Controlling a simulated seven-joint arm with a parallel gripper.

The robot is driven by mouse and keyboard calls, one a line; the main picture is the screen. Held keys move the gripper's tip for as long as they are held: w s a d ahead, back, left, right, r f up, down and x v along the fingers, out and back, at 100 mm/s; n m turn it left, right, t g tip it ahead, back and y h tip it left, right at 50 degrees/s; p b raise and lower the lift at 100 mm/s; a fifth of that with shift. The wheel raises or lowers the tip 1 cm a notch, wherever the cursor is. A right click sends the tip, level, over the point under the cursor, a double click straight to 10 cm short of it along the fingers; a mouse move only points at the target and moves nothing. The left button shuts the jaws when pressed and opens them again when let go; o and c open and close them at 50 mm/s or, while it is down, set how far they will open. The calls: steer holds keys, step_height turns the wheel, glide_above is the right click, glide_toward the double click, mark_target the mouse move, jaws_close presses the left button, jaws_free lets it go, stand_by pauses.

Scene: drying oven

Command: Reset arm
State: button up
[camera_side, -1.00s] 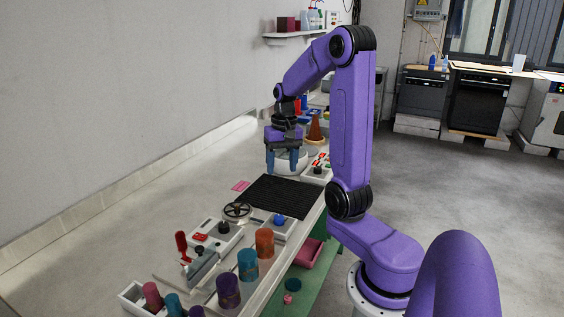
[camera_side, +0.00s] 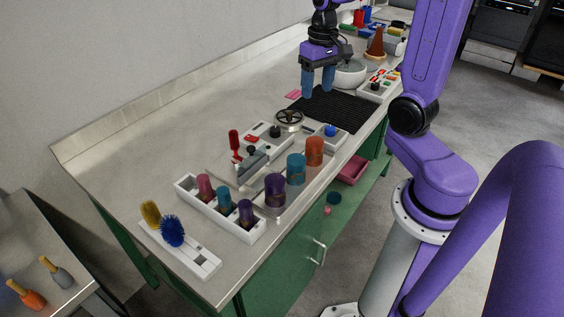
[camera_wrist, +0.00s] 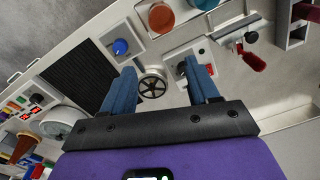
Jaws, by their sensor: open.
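My gripper (camera_side: 317,92) is in the upper middle of the side view, pointing down with its two blue fingers apart and nothing between them. It hangs above the bench, by the left edge of the black ribbed mat (camera_side: 345,110); its exact height is hard to tell. In the wrist view my gripper (camera_wrist: 159,66) shows both fingers well apart and empty. The black handwheel (camera_wrist: 152,87) appears between them. The oven is not clearly identifiable in the current frames.
Orange (camera_side: 314,150), teal (camera_side: 296,168) and purple (camera_side: 275,189) cylinders line the bench's front edge. A rack holds two brushes (camera_side: 172,231). The bench's left back area is clear.

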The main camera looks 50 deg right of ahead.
steer(key=s+a+f+n, duration=0.1)
steer(key=s+a+n, duration=1.5)
steer(key=s, duration=0.2)
steer(key=shift+s+a+f, duration=0.15)
steer(key=shift+s+a, duration=0.15)
steer(key=shift+a, duration=0.1)
